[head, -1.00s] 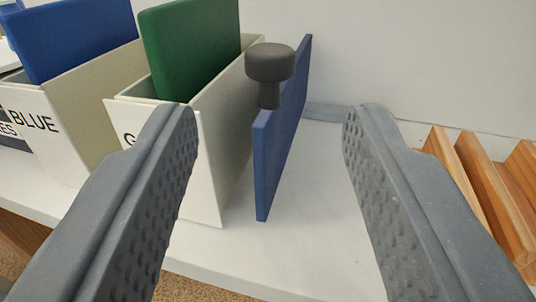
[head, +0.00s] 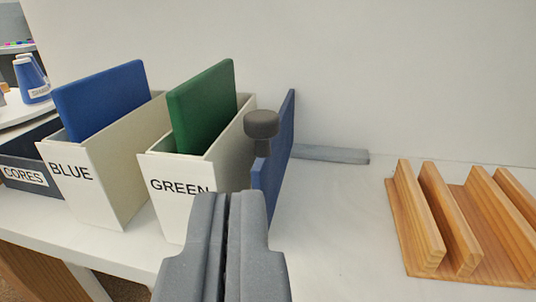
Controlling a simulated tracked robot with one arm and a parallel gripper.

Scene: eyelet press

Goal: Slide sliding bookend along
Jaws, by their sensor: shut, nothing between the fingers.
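The sliding bookend (head: 284,150) is a thin blue upright plate with a dark round knob (head: 262,124) on its left side. It stands just right of the file box labelled GREEN (head: 180,203). My gripper (head: 231,200) is shut and empty, in front of the bookend and the GREEN box. Its fingers hide the lower front part of the bookend. I cannot tell whether the fingers touch it.
Left are the BLUE file box (head: 95,195) and a dark CORES bin (head: 25,175). A wooden slotted rack (head: 455,230) lies at the right. A grey rail (head: 330,155) runs along the wall. The white shelf (head: 345,220) is clear between bookend and rack.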

